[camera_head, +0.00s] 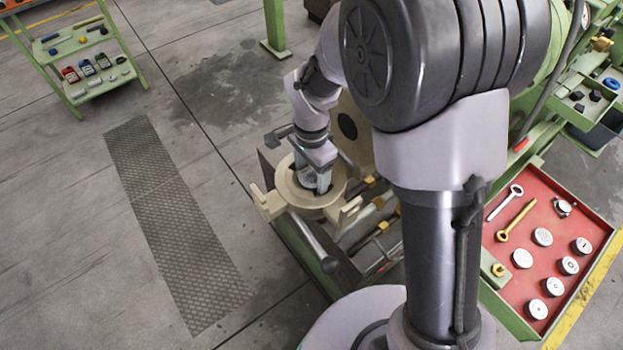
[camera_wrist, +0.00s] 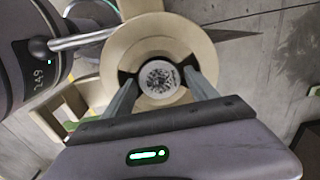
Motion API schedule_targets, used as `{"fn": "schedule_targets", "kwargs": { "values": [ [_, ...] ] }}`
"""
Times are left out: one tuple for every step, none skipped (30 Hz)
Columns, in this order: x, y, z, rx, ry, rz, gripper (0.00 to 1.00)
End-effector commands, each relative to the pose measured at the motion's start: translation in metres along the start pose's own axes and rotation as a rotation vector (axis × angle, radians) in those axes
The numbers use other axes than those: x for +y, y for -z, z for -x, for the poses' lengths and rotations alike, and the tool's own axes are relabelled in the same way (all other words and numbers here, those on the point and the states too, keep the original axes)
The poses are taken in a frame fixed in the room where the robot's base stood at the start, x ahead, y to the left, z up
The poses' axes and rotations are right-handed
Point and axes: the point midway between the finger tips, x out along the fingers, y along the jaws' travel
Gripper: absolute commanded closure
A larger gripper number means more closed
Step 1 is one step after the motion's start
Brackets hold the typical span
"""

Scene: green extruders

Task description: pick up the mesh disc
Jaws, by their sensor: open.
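The mesh disc (camera_wrist: 159,79) is a small round light disc with a dark speckled pattern. In the wrist view it sits in the central opening of a beige ring-shaped holder (camera_wrist: 113,62). My gripper (camera_wrist: 158,80) is open, with one finger on each side of the disc at the opening. I cannot tell whether the fingers touch it. In the head view my gripper (camera_head: 318,188) reaches down into the beige ring (camera_head: 287,190), and the disc is hidden there.
A red tray (camera_head: 527,262) at the right holds several round discs, an eye bolt and a yellow tool. A green trolley (camera_head: 95,70) with small items stands at the upper left. A metal bar (camera_head: 312,242) sticks out below the ring.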

Motion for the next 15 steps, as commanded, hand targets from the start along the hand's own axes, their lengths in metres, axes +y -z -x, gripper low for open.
{"fn": "schedule_targets", "kwargs": {
  "values": [
    [0.0000,0.0000,0.0009,0.000,0.000,0.000,0.33],
    [0.0000,0.0001,0.0010,0.000,0.000,0.000,0.39],
    [0.0000,0.0001,0.0011,0.000,0.000,0.000,0.46],
    [0.0000,0.0001,0.0011,0.000,0.000,0.000,0.52],
    [0.0000,0.0001,0.0011,0.000,0.000,0.000,0.58],
    [0.0001,0.0001,0.0011,0.000,0.000,0.000,0.66],
    [0.0000,0.0001,0.0011,0.000,0.000,0.000,0.72],
    [0.0000,0.0001,0.0011,0.000,0.000,0.000,0.78],
    [0.0000,0.0001,0.0011,0.000,0.000,0.000,0.86],
    [0.0000,0.0001,0.0011,0.000,0.000,0.000,0.92],
    [0.0000,0.0001,0.0011,0.000,0.000,0.000,0.98],
    [-0.0002,0.0002,0.0013,0.000,0.001,0.000,0.99],
    [-0.0002,0.0002,0.0013,0.000,0.001,0.000,0.99],
    [-0.0002,0.0002,0.0013,0.000,0.001,0.000,0.99],
    [-0.0002,0.0002,0.0013,0.000,0.001,0.001,0.99]
  ]
}}
